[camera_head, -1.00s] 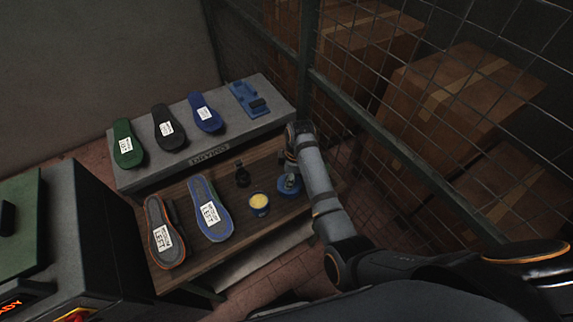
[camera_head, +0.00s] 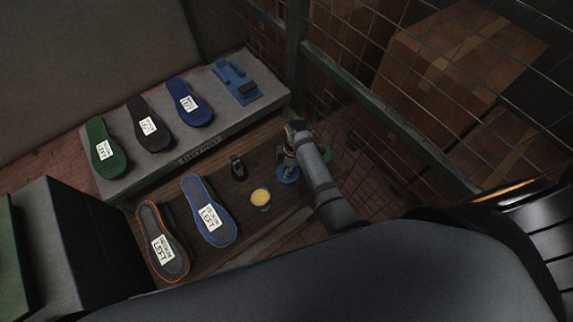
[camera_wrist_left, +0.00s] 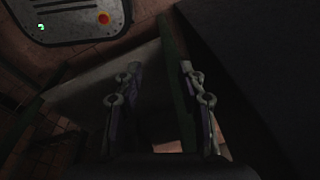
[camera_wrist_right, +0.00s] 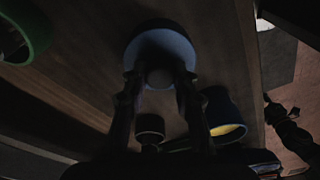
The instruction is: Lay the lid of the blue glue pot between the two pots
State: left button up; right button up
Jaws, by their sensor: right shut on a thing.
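The blue glue pot (camera_head: 260,200) stands open on the wooden bench top, yellow glue showing; it also shows in the right wrist view (camera_wrist_right: 224,110). My right gripper (camera_head: 287,150) is shut on the knob of the blue lid (camera_head: 289,177), disc side down. In the right wrist view the lid (camera_wrist_right: 160,45) lies between the blue pot and the green pot (camera_wrist_right: 35,30). The green pot is partly hidden behind my arm in the head view (camera_head: 326,153). I cannot tell whether the lid touches the wood. My left gripper (camera_wrist_left: 163,95) is open and empty, away from the bench.
A small black object (camera_head: 238,168) stands beside the blue pot. Two insoles, orange-edged (camera_head: 168,258) and blue-edged (camera_head: 218,228), lie left on the bench. A grey shelf (camera_head: 215,143) behind holds more soles and a blue fixture (camera_head: 236,82). A wire fence (camera_head: 390,130) bounds the right.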

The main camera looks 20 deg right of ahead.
jog(key=o, duration=0.7)
jog(key=shift+s+f, duration=0.1)
jog(key=shift+s, duration=0.2)
jog(key=shift+o, duration=1.3)
jog(key=shift+s+d+r, duration=0.1)
jog(key=shift+s+r, duration=0.1)
jog(key=shift+s, duration=0.1)
jog(key=shift+o, duration=0.3)
jog(key=shift+s+d, duration=0.1)
jog(key=shift+s, duration=0.05)
jog(key=shift+r, duration=0.1)
jog(key=shift+w+r, duration=0.3)
jog(key=shift+r, duration=0.05)
notch_tip(320, 180, up, 6)
jog(key=b, duration=0.1)
notch_tip(320, 180, up, 4)
send_over(293, 174)
pick_arm(q)
jog(key=shift+s+f+b, duration=0.45)
jog(key=shift+s+f, duration=0.15)
jog(key=shift+f, duration=0.3)
pick_arm(e)
jog(key=shift+s+r, duration=0.1)
jog(key=shift+r, duration=0.5)
jog(key=shift+f, duration=0.1)
